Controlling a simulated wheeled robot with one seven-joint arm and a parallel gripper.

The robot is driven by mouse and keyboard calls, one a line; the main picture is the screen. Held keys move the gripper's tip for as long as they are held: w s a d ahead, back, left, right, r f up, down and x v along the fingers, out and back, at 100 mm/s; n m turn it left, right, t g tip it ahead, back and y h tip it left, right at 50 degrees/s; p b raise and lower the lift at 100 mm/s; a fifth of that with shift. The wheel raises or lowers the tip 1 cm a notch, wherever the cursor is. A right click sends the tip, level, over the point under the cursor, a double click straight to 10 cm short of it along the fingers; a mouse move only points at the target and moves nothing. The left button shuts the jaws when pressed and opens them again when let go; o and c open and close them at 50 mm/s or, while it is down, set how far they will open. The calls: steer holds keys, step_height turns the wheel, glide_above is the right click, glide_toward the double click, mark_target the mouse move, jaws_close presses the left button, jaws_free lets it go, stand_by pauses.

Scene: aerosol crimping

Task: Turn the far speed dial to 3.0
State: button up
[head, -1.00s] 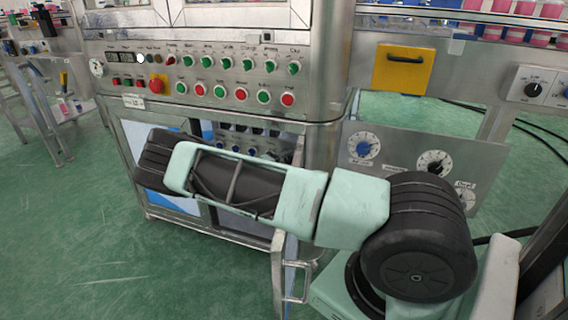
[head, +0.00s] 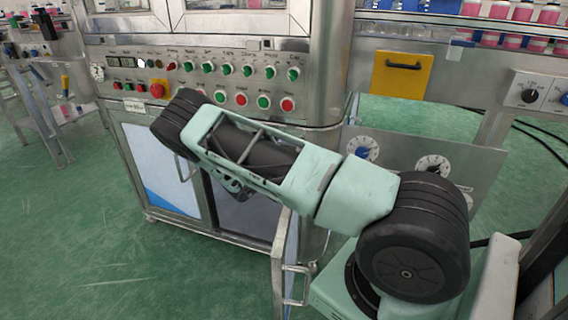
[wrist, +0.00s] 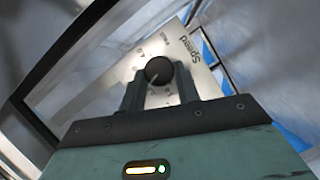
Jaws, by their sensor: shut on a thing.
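In the wrist view a round black dial (wrist: 158,70) sits on a pale plate (wrist: 110,72) with a printed scale and the word "Speed". A light pointer mark on the dial faces down and slightly left in that picture. My gripper (wrist: 160,84) is shut on this dial, one finger on each side. The scale numbers are too small and tilted to read surely, and part of the scale is hidden behind the fingers. In the head view my gripper and this dial are hidden behind my arm, so I cannot tell there which speed dial it is.
Around the plate in the wrist view are dark frame edges (wrist: 55,55) close by. In the head view a button panel (head: 215,85) is above my arm. A plate with a blue dial (head: 362,149) and a black dial (head: 433,164) stands right. An open cabinet door (head: 284,262) hangs below.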

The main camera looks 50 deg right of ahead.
steer(key=m+t+y+p, duration=0.1)
steer(key=m, duration=0.1)
steer(key=m+y+p, duration=0.1)
steer(key=m, duration=0.1)
steer(key=m+t+p, duration=0.1)
steer(key=m, duration=0.1)
steer(key=shift+s+r+t+y, duration=0.25)
steer(key=shift+r+t+y, duration=0.05)
steer(key=shift+y, duration=0.1)
steer(key=shift+m, duration=0.3)
steer(key=o, duration=1)
steer(key=shift+d, duration=0.1)
steer(key=p+v, duration=0.3)
steer(key=v, duration=1.4)
steer(key=shift+s, duration=0.15)
